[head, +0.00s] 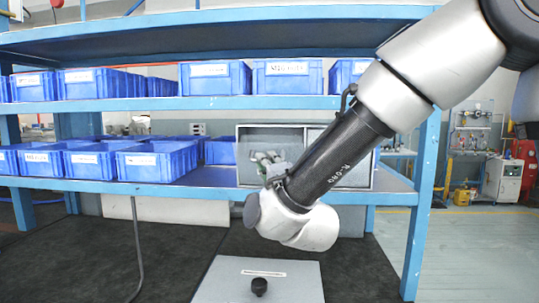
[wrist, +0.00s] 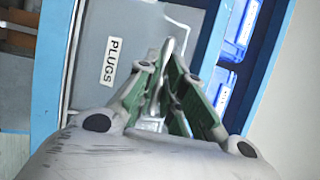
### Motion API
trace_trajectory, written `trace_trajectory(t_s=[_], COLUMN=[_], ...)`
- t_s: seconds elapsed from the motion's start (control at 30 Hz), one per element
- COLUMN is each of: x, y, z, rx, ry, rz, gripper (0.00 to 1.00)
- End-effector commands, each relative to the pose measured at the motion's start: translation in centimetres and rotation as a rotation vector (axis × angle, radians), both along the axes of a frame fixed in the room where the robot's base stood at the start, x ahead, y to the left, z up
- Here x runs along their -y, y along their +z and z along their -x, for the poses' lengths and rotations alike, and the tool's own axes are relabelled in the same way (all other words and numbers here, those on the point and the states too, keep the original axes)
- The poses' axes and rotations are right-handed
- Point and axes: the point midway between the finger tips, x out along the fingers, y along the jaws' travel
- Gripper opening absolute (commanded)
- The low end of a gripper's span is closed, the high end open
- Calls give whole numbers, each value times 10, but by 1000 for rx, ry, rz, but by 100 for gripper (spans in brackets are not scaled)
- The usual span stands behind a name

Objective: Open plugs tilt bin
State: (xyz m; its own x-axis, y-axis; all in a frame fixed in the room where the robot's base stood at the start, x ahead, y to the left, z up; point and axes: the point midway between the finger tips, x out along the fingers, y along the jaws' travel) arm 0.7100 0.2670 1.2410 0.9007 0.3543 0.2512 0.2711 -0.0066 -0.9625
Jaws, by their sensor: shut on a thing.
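The plugs tilt bin (wrist: 92,28) has a grey front with a white label reading PLUGS (wrist: 112,62) in the wrist view. My gripper (wrist: 164,62) is in front of this face, its fingers closed together on a light handle (wrist: 178,28) beside the label. The fingertips hide part of the handle. In the head view my gripper (head: 268,162) reaches the left part of a grey bin unit (head: 285,136) on the middle shelf. My forearm covers much of its right part. I cannot tell how far the bin is tilted.
Blue bins (head: 155,163) line the shelf to the left, and more blue bins (head: 215,78) stand on the shelf above. A blue rack post (head: 425,200) stands at the right. A grey panel with a black knob (head: 259,287) lies low in front.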

Motion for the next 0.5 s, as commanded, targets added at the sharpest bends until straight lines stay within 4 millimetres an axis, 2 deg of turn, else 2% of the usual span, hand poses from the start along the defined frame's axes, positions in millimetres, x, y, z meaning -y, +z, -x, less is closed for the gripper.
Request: trace_trajectory(t_s=[0.2, 0.5], x=[1, 1], y=[-12, -16], z=[6, 8], rx=[-5, -6], ry=[-2, -4], rz=[5, 5], gripper=[0, 0])
